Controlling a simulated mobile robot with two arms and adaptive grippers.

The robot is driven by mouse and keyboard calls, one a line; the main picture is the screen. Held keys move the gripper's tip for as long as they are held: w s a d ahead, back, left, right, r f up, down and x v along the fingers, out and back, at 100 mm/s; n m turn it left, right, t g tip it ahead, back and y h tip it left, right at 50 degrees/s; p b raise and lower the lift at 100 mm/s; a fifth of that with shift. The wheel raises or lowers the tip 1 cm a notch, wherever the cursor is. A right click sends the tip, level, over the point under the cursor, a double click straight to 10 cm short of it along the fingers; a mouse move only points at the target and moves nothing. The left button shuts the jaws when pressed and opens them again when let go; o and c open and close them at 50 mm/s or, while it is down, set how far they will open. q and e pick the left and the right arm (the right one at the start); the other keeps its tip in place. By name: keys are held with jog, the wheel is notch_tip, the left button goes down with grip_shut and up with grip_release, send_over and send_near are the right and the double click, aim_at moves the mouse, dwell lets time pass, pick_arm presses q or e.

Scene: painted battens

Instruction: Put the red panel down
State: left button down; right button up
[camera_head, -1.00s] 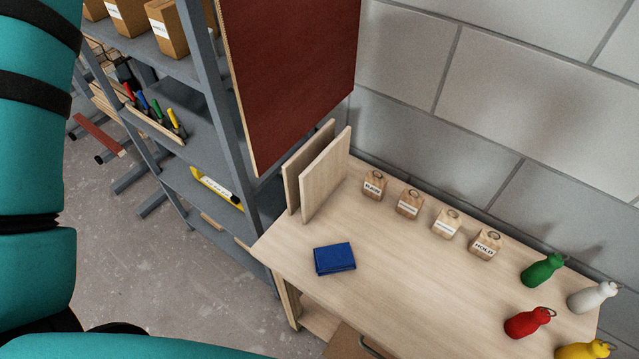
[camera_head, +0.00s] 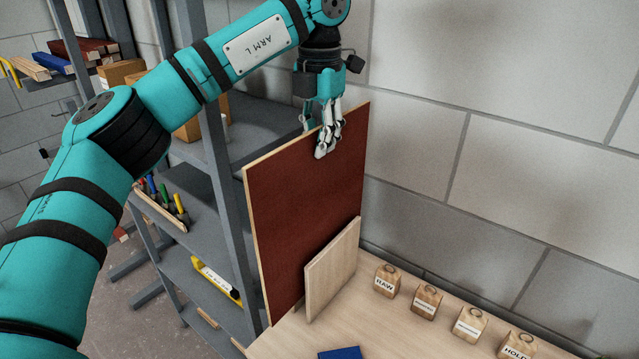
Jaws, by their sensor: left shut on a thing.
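The red panel (camera_head: 290,195) is a large dark red board with a pale wood edge. It stands upright at the left end of the wooden table (camera_head: 285,340). My left gripper (camera_head: 325,145) is shut on its top edge. The panel's lower part is behind a pale upright wooden plate (camera_head: 333,268), one of the pair of plates there; the other plate is hidden behind the panel. The panel's bottom edge looks to be at table level between the plates, but whether it touches the table is hard to tell. My right gripper does not show.
Labelled wooden blocks (camera_head: 427,302) stand in a row along the wall side of the table. A blue folded cloth (camera_head: 340,353) lies near the front. A grey shelf rack (camera_head: 215,170) stands close on the left, with a yellow level (camera_head: 214,281) on it. A block wall (camera_head: 540,150) is behind.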

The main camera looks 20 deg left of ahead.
aim_at(319, 180)
pick_arm(q)
notch_tip(319, 180, down, 4)
jog(key=shift+f+p, duration=0.1)
jog(key=shift+p, duration=0.35)
notch_tip(319, 180, down, 4)
jog(key=shift+r+p, duration=0.2)
jog(key=shift+p, duration=0.45)
jog(key=shift+f, duration=0.25)
jog(key=c, duration=1.4)
grip_release()
jog(key=shift+r, duration=0.25)
notch_tip(319, 180, up, 11)
jog(key=b, duration=0.3)
jog(key=shift+f, duration=0.2)
jog(key=shift+s+r, duration=0.1)
jog(key=shift+r, duration=0.35)
